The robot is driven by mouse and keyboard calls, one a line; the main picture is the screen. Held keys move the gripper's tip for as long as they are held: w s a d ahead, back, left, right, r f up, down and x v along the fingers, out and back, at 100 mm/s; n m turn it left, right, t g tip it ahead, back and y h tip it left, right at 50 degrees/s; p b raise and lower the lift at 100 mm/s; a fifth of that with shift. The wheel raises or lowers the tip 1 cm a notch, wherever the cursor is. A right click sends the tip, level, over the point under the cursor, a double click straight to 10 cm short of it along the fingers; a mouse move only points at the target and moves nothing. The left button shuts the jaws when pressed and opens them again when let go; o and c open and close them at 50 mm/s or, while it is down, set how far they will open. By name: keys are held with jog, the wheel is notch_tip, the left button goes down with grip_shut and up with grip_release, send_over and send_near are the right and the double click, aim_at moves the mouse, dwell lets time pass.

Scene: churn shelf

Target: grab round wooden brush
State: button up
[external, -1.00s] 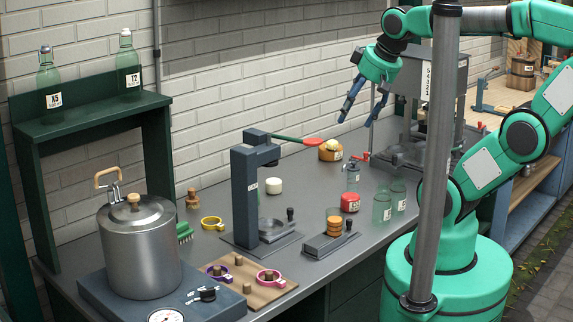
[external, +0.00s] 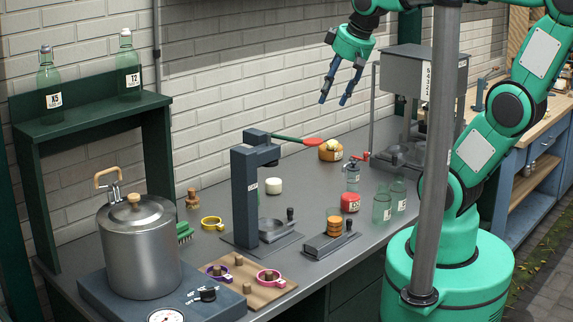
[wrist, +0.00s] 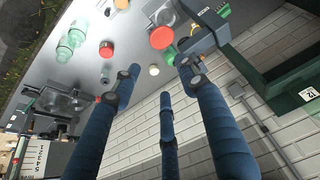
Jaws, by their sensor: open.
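The round wooden brush (external: 193,198) appears to be the small brown knobbed piece standing on the grey bench by the brick wall, left of the white jar. I cannot pick it out for sure in the wrist view. My gripper (external: 334,101) is open and empty, with its dark blue fingers pointing down. It is high above the rear of the bench, well to the right of the brush and apart from it. The wrist view shows the fingers spread, with nothing between their tips.
A dark press (external: 245,195) with a red-ended lever stands between my gripper and the brush. Nearby are a white jar (external: 274,186), a yellow ring cup (external: 212,223), a green brush (external: 184,232) and a metal pot (external: 140,250). Green glasses (external: 382,207) stand at right.

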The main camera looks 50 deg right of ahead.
jog(key=w+a+r+n+g+p, duration=0.1)
jog(key=w+p, duration=0.1)
jog(key=w, duration=0.6)
jog(key=w+a+r+n+p, duration=0.1)
jog(key=w+r, duration=0.1)
jog(key=w, duration=0.5)
jog(key=n+g+p, duration=0.4)
jog(key=p, duration=0.7)
send_over(191, 189)
notch_tip(191, 189, down, 30)
jog(key=shift+f, duration=0.15)
jog(key=shift+f, duration=4.15)
jog(key=shift+f, duration=0.2)
jog(key=shift+f+p, duration=0.8)
jog(key=shift+f, duration=1.65)
